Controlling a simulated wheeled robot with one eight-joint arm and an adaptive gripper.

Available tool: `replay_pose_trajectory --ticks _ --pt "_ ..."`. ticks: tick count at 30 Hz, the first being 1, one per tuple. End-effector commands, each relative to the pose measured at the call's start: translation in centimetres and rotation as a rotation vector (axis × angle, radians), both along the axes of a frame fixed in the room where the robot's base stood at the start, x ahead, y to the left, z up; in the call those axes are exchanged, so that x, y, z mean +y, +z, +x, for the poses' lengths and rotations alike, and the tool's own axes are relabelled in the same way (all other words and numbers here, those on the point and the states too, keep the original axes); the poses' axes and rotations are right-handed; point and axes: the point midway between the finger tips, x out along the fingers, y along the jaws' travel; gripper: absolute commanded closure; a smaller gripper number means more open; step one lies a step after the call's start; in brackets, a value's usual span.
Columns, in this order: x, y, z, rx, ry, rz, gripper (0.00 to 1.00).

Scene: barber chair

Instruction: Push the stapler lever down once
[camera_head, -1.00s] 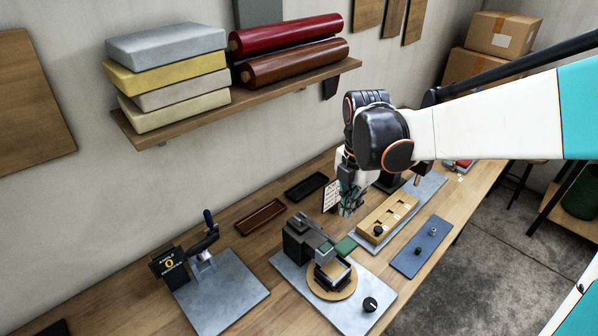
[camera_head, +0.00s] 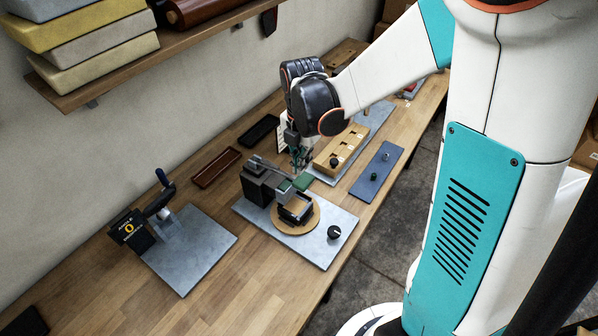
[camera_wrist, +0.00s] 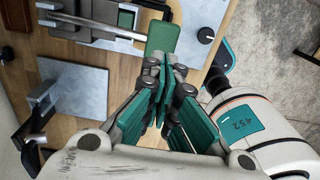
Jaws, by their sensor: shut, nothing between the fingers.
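The stapler (camera_head: 256,184) is a dark block with a grey metal lever arm (camera_head: 270,166) over a round wooden disc (camera_head: 297,220), on a grey plate (camera_head: 310,250). A green pad (camera_head: 303,182) lies at the lever's end. It also shows in the wrist view (camera_wrist: 164,42), with the metal arm (camera_wrist: 95,28) running left from it. My gripper (camera_head: 299,166) is shut and empty, fingers down, beside the green pad. In the wrist view its fingertips (camera_wrist: 165,68) appear right at the pad's edge. I cannot tell whether they touch it.
A black knob (camera_head: 334,232) stands on the plate's right corner. An angle device (camera_head: 130,228) with a lever is at the left. A wooden block with slots (camera_head: 342,148) and a blue plate (camera_head: 377,172) lie at the right. Two trays (camera_head: 216,168) are behind.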

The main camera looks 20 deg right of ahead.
Motion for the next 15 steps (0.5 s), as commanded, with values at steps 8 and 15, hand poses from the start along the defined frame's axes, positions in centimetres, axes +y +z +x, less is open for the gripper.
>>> replay_pose_trajectory --ticks 8,15 --pt "0.0 -4.4 0.0 0.0 0.0 0.0 1.0" --pt "0.0 -5.5 0.0 0.0 -0.001 0.0 1.0"
